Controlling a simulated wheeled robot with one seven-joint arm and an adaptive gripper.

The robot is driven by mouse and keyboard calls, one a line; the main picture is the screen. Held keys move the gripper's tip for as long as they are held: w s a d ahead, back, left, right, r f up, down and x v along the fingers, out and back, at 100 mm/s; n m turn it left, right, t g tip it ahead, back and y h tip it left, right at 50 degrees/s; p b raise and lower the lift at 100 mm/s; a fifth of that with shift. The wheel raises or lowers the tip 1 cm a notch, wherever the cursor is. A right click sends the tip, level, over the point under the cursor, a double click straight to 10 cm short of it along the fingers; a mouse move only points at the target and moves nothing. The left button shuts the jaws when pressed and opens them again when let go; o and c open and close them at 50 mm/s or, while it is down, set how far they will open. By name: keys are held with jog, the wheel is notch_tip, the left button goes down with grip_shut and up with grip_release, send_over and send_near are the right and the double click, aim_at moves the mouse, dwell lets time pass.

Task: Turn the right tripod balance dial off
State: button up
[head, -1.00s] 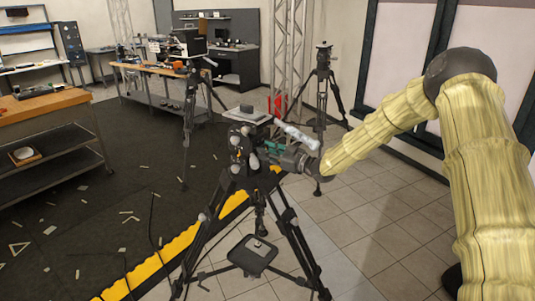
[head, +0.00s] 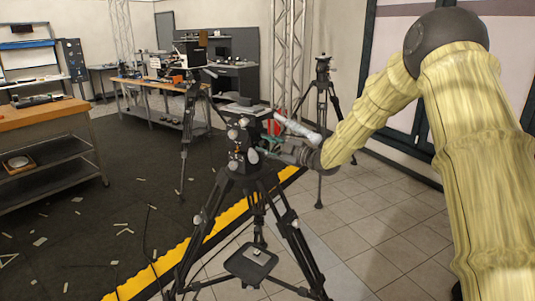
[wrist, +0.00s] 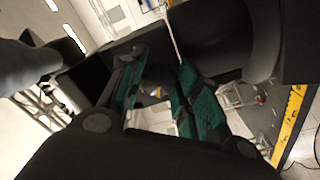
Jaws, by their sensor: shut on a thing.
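The near black tripod (head: 291,232) stands in the middle of the head view. Its head (head: 240,142) carries several grey round knobs and a small top plate. My gripper (head: 272,146) reaches in from the right and is at the right side of this head. In the wrist view its teal pads (wrist: 160,92) face each other, close to dark parts. It is shut on a small part there, seemingly the balance dial. The fingers hide most of that part, so its setting cannot be read.
Another tripod (head: 322,90) stands at the back right, and a third (head: 188,130) behind to the left. A workbench (head: 150,85) is at the back. A wooden-topped shelf (head: 40,112) is at left. Small scraps lie on the dark floor. Pale tiles at right are mostly clear.

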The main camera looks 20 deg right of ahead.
jog(key=shift+n, duration=0.3)
jog(key=o, duration=1)
jog(key=v, duration=1.2)
jog(key=shift+d+f, duration=0.1)
jog(key=shift+f, duration=0.05)
